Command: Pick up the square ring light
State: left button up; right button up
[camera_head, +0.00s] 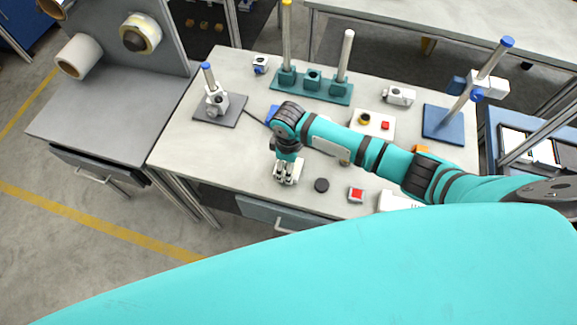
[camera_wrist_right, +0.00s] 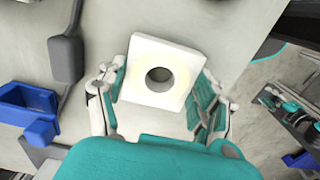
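The square ring light (camera_wrist_right: 137,88) is a white square plate with a round dark hole and a faint glow around it. In the right wrist view it lies between the fingers of my right gripper (camera_wrist_right: 157,80), turned slightly. The fingers are spread wide, one on each side, close to its edges; I cannot tell if they touch it. In the head view my right gripper (camera_head: 288,174) points down at the front part of the table, and the light cannot be made out beneath it. My left gripper is not in view.
A black disc (camera_head: 321,185) and a red-button box (camera_head: 355,195) lie right of the gripper on the table (camera_head: 205,150). A blue bin (camera_wrist_right: 28,108) is at the left in the wrist view. A teal base with posts (camera_head: 312,86) stands behind; a grey-based stand (camera_head: 217,107) is left.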

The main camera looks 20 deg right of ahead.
jog(key=c, duration=0.7)
jog(key=shift+o, duration=0.2)
